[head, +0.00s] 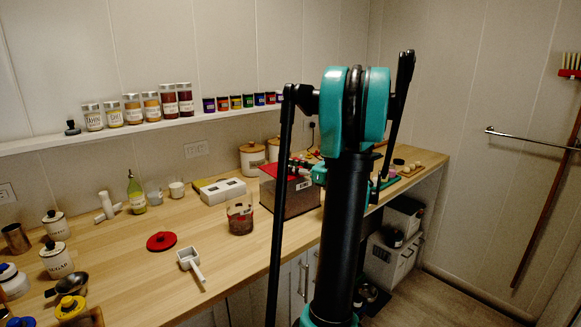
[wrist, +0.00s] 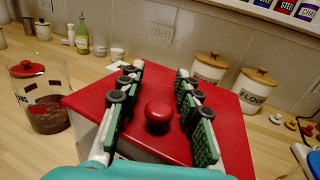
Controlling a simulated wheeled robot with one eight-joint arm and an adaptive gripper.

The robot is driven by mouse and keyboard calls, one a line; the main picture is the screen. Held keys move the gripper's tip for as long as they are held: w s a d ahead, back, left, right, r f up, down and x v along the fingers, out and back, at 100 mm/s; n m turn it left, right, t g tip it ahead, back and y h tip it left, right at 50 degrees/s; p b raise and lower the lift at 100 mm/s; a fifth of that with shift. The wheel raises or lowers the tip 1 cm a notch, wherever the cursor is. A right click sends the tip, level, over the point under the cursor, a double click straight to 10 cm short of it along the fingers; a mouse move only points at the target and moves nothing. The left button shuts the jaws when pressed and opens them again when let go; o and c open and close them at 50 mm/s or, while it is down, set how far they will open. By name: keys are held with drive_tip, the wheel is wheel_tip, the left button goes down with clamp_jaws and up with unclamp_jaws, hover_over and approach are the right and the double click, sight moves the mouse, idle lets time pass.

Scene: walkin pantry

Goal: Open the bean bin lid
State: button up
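The bean bin (head: 292,200) is a clear box with dark brown contents, standing on the counter partly behind my arm. Its flat red lid (wrist: 215,112) lies on top and fills the middle of the wrist view. It also shows in the head view (head: 268,170). A round red knob (wrist: 158,114) stands up from the lid. My gripper (wrist: 158,80) is open above the lid, one green-padded finger on each side of the knob. Gaps show between knob and both pads.
An open glass jar (head: 240,216) stands left of the bin; a loose red lid (head: 161,241) and white scoop (head: 189,262) lie on the counter. White canisters (wrist: 253,90) stand behind the bin. A spice shelf (head: 150,126) runs along the wall.

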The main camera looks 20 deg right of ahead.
drive_tip(key=shift+c, duration=0.5)
clamp_jaws()
drive_tip(key=shift+r, duration=0.1)
